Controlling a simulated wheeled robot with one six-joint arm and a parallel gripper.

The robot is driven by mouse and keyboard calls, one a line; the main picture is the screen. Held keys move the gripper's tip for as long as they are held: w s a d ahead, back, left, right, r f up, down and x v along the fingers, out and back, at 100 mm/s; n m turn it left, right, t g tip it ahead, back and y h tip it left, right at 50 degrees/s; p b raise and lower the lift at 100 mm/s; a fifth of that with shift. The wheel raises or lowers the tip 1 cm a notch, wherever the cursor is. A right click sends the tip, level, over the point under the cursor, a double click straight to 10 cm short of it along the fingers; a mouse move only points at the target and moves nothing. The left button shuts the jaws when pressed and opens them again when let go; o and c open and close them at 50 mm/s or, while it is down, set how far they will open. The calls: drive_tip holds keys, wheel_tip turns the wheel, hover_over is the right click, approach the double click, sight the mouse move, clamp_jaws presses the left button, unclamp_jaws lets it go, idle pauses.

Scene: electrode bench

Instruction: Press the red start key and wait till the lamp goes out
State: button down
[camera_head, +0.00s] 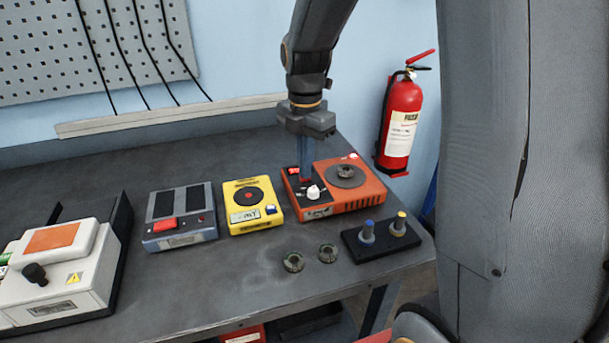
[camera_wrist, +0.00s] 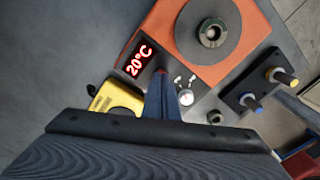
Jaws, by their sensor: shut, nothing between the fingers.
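A wide red key (camera_head: 165,224) sits on the front of a blue-grey device (camera_head: 181,201) with two dark panels. A small dull reddish spot (camera_head: 201,218), perhaps a lamp, is right of that key; I cannot tell if it is lit. My gripper (camera_head: 306,180) is shut and empty, pointing down over the left part of the orange hotplate device (camera_head: 352,198). In the wrist view the closed fingers (camera_wrist: 162,76) end beside its red-lit 20°C display (camera_wrist: 139,61). A bit of red shows at the fingertips, mostly hidden; I cannot tell what it is or whether they touch it.
A white knob (camera_head: 313,192) stands close to my fingers. A yellow device (camera_head: 252,206) is between the blue-grey and orange ones. A black block (camera_head: 380,244) with two knobbed posts and two small round parts (camera_head: 293,262) are in front. A white machine (camera_head: 55,270) stands left.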

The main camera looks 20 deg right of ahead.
drive_tip(key=shift+r+p, duration=2.65)
drive_tip(key=shift+r, duration=0.25)
drive_tip(key=shift+s+f, duration=0.1)
drive_tip(key=s+m, duration=0.2)
drive_tip(key=m, duration=0.2)
drive_tip(key=s+f+m, duration=0.1)
drive_tip(key=s+m, duration=0.2)
drive_tip(key=m, duration=0.1)
drive_tip(key=s+f+m, duration=0.1)
drive_tip(key=s+m, duration=0.1)
drive_tip(key=m, duration=0.1)
drive_tip(key=shift+s+m+t, duration=0.3)
drive_tip(key=shift+m, duration=0.1)
drive_tip(key=s+f+m, duration=0.2)
drive_tip(key=s+m, duration=0.6)
drive_tip(key=m, duration=0.4)
drive_tip(key=shift+s+t, duration=0.15)
drive_tip(key=shift+t, duration=0.25)
drive_tip(key=shift+f, duration=0.1)
idle(1.8)
